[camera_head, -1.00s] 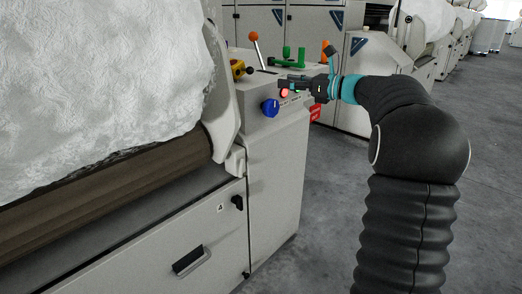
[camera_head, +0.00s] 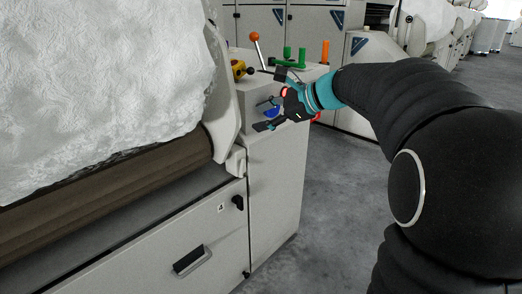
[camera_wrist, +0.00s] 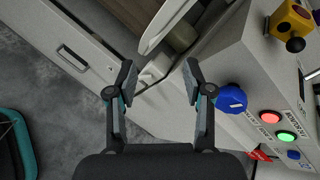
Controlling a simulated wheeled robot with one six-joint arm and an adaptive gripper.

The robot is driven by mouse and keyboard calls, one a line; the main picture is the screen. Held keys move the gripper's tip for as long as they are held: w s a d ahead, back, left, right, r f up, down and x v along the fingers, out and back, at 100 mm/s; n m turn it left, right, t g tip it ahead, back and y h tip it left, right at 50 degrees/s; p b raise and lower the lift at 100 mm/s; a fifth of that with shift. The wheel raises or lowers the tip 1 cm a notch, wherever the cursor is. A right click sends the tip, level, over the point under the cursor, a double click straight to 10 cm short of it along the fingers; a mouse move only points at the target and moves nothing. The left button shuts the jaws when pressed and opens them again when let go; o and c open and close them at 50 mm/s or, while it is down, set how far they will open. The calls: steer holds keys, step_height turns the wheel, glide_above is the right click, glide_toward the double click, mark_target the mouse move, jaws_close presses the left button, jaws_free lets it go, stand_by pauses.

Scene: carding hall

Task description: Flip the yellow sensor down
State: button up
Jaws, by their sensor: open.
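The yellow sensor (camera_head: 238,69) sits on top of the machine's control cabinet, at the left end by the white roll. In the wrist view the yellow sensor (camera_wrist: 292,22) is at the top right, with a dark round knob on its near side. My gripper (camera_head: 265,100) is open and empty in front of the cabinet, below and right of the sensor. In the wrist view my gripper (camera_wrist: 158,82) has its fingers spread apart, left of the blue knob, touching nothing that I can see.
A blue knob (camera_wrist: 231,98), a red lit button (camera_wrist: 270,117) and a green lit button (camera_wrist: 286,136) are on the cabinet front. An orange-tipped lever (camera_head: 255,37) and green parts (camera_head: 288,64) stand on top. Grey floor (camera_head: 330,190) is open right of the cabinet.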

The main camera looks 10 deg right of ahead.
steer(key=s+a+f+n+g+h, duration=0.1)
steer(key=s+f+n, duration=0.3)
steer(key=s, duration=0.5)
steer(key=shift+s+a+n+g+h, duration=0.35)
steer(key=shift+a+n+h, duration=0.25)
steer(key=shift+a+h, duration=0.3)
steer(key=shift+d, duration=0.1)
